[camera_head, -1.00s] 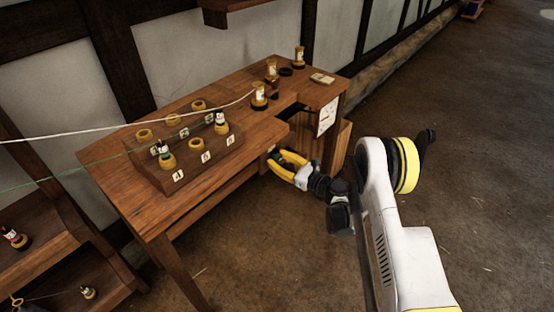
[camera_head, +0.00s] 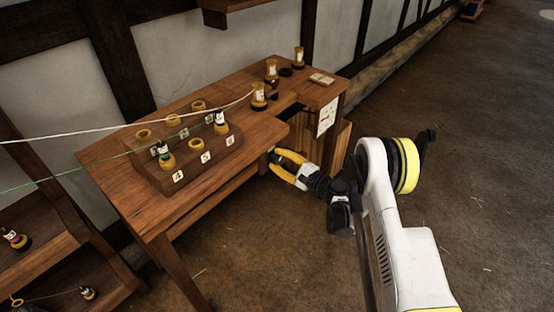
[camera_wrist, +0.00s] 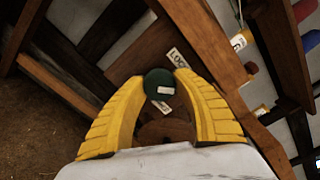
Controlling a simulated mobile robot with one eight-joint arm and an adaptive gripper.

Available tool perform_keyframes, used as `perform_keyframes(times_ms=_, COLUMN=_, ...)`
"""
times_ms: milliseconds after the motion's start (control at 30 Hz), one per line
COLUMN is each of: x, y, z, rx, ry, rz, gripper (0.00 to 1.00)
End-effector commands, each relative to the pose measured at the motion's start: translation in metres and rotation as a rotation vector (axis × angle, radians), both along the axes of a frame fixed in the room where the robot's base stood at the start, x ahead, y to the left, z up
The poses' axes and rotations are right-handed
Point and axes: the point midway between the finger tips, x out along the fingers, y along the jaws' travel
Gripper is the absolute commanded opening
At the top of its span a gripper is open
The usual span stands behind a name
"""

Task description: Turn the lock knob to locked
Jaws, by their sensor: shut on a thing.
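The lock knob (camera_wrist: 158,82) is a dark green round knob with a white mark on its face, seen in the wrist view. My gripper (camera_wrist: 160,77) has its two yellow fingers closed on the knob from both sides. A white label (camera_wrist: 178,57) with partly readable letters, "LOC", sits just past the knob at upper right. A second small white label (camera_wrist: 162,106) lies below the knob between the fingers. In the head view my gripper (camera_head: 276,158) is at the underside of the bench's front edge, and the knob is hidden there.
The wooden bench (camera_head: 120,170) carries a lettered rack (camera_head: 205,165) with yellow-rimmed holders and several bobbins. A white and a green line cross above it at left. A paper sheet (camera_head: 327,117) hangs at its right end. The floor (camera_head: 260,260) in front is clear.

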Motion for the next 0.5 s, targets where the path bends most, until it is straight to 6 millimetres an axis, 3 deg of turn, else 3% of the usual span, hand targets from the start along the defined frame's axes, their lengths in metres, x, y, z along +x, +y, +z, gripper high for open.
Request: perform_keyframes(times_ms=500, x=0.0005, y=-0.0002, z=0.0013, rx=-0.298, ry=-0.383, rz=0.000, gripper=0.04)
